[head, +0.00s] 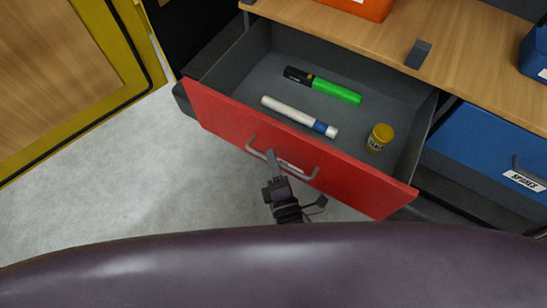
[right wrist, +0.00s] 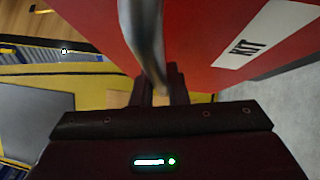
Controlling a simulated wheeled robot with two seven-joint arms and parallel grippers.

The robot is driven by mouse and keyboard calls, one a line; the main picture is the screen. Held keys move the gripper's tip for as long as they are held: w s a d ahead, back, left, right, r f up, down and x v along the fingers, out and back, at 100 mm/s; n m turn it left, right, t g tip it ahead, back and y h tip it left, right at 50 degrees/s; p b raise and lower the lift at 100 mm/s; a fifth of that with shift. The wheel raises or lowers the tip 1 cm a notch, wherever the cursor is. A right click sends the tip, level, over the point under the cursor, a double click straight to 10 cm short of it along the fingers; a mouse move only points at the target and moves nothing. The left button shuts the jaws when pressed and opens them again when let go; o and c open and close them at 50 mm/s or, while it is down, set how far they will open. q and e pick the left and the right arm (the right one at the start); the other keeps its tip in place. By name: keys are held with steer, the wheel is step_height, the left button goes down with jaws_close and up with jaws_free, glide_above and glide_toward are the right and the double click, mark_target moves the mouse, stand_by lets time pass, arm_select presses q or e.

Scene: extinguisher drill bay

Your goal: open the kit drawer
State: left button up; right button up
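The red-fronted kit drawer (head: 225,118) stands well out from under the wooden bench in the head view. Its grey inside is in plain sight. The curved metal handle (head: 312,175) is on its front, beside a partly hidden label. The right wrist view shows the red front (right wrist: 220,30) with its KIT label and the handle (right wrist: 143,40) close up. My left gripper is not in view.
In the drawer lie a green and black marker (head: 325,86), a white and blue marker (head: 298,116) and a yellow-lidded jar (head: 379,138). A blue SPARES drawer (head: 485,140) is shut at right. An orange box (head: 360,8) stands on the bench (head: 450,50). Floor at left is clear.

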steer(key=o, duration=0.4)
steer(key=b+v, duration=0.1)
steer(key=v, duration=0.6)
steer(key=shift+s+d, duration=0.1)
steer(key=shift+s, duration=0.3)
steer(key=s+d+f+m+g+h, duration=0.1)
steer(key=d+f+m+g, duration=0.25)
steer(key=f, duration=0.55)
steer(key=d+f+m+g+h, duration=0.15)
steer(key=d+f, duration=0.25)
steer(key=f, duration=0.5)
steer(key=s+d+f+m+g, duration=0.1)
steer(key=d+f+m+g, duration=0.25)
steer(key=f, duration=0.65)
steer(key=s+d+f+m+g, duration=0.2)
steer(key=s+f+m+g, duration=0.1)
steer(key=s, duration=0.3)
steer(key=s+d+f+m+g+h, duration=0.1)
steer(key=s+d+f+m+g, duration=0.2)
steer(key=s+f, duration=0.3)
steer(key=s+d+f+m+g, duration=0.3)
steer(key=s+f+m, duration=0.2)
steer(key=s, duration=0.1)
steer(key=shift+s+d+g+h, duration=0.1)
steer(key=shift+s+g+h, duration=0.15)
steer(key=shift+s+g, duration=0.15)
